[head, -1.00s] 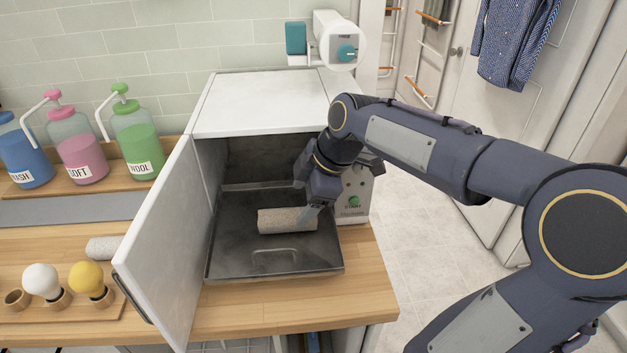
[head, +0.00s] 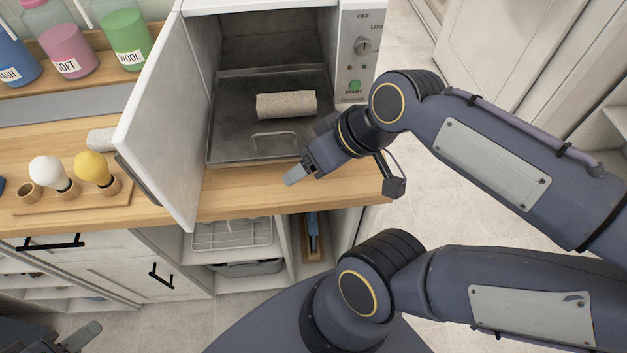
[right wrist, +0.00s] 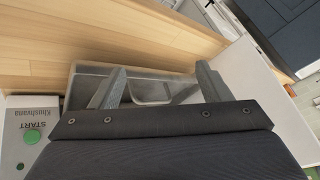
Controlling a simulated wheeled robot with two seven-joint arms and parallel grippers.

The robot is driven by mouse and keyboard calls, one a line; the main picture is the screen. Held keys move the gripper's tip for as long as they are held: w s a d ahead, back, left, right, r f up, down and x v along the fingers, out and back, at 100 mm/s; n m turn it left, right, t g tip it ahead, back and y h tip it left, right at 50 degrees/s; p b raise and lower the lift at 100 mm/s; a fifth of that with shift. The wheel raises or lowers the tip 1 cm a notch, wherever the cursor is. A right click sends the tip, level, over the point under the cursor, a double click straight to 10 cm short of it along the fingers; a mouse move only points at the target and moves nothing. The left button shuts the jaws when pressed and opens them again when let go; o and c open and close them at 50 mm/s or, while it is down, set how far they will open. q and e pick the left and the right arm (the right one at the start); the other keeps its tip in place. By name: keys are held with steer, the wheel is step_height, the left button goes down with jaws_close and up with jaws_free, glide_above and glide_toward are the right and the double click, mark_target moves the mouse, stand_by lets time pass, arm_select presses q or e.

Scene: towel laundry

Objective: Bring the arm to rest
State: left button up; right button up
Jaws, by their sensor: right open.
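My right gripper (head: 298,176) is in front of the open warmer (head: 355,60), over the counter edge. In the right wrist view its two fingers (right wrist: 160,78) are apart with nothing between them. A rolled speckled towel (head: 286,104) lies on the dark tray (head: 235,145) in the warmer's opening, apart from the right gripper. My left gripper (head: 82,335) shows only partly at the bottom left corner, low and away from the counter; its jaw opening is not clear.
The white warmer door (head: 165,120) stands open to the left. Another light roll (head: 101,140) lies behind it. A wooden holder (head: 85,200) with a white and a yellow bulb-shaped piece sits on the counter (head: 250,195). Soap bottles (head: 70,45) stand at the back left. Open floor lies right.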

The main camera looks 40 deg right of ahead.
steer(key=s+a+f+m, duration=0.2)
steer(key=f, duration=0.1)
steer(key=shift+s+m, duration=0.2)
steer(key=shift+m, duration=0.2)
stand_by(0.8)
